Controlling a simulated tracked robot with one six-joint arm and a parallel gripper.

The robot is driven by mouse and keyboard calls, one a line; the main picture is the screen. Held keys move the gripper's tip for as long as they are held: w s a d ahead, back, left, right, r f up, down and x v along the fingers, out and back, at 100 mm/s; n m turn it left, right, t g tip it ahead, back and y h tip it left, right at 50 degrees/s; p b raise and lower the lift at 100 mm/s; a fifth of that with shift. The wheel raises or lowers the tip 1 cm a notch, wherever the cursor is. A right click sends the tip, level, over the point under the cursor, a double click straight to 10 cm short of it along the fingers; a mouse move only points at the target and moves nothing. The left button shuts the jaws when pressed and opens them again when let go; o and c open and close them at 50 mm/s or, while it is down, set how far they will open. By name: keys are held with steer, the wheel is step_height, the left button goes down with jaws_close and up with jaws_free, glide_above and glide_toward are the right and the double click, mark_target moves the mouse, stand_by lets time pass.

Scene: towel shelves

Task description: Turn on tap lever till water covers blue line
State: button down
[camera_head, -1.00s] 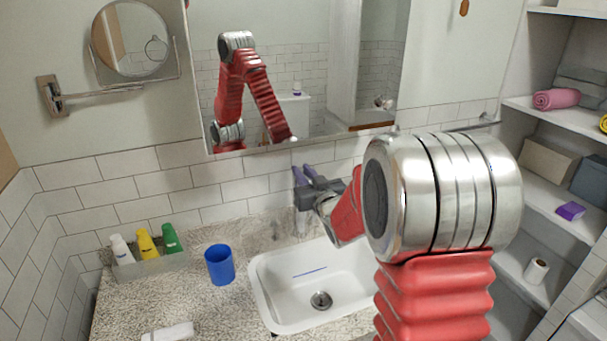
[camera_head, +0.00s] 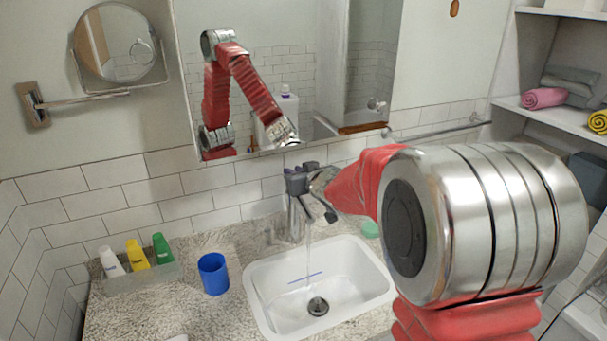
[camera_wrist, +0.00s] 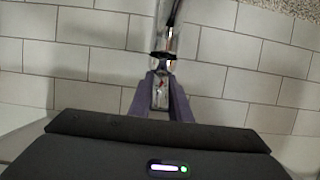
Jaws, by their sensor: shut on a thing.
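The chrome tap (camera_head: 296,222) stands behind the white sink (camera_head: 358,262). A thin water stream (camera_head: 308,250) falls from its spout into the basin. A short blue line (camera_head: 305,278) is on the sink's inner wall and shows clearly, with no water level visible over it. The round drain (camera_head: 318,306) shows on the bottom. My gripper (camera_head: 293,180) is at the top of the tap, shut on the tap lever. In the wrist view, the purple fingers (camera_wrist: 160,97) close on both sides of the lever (camera_wrist: 160,88). The lever is mostly hidden in the head view.
A blue cup (camera_head: 214,274) stands on the counter left of the sink. A tray (camera_head: 150,277) of several bottles is farther left. A green object (camera_head: 370,229) lies behind the sink's right side. The mirror (camera_head: 330,60) hangs close above the tap.

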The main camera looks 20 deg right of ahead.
steer(key=shift+a, duration=0.1)
stand_by(0.3)
steer(key=c, duration=1.7)
jaws_free()
steer(key=shift+o, duration=0.3)
steer(key=shift+s, duration=0.1)
steer(key=v, duration=1.3)
steer(key=shift+s+r, duration=0.15)
steer(key=shift+s, duration=0.15)
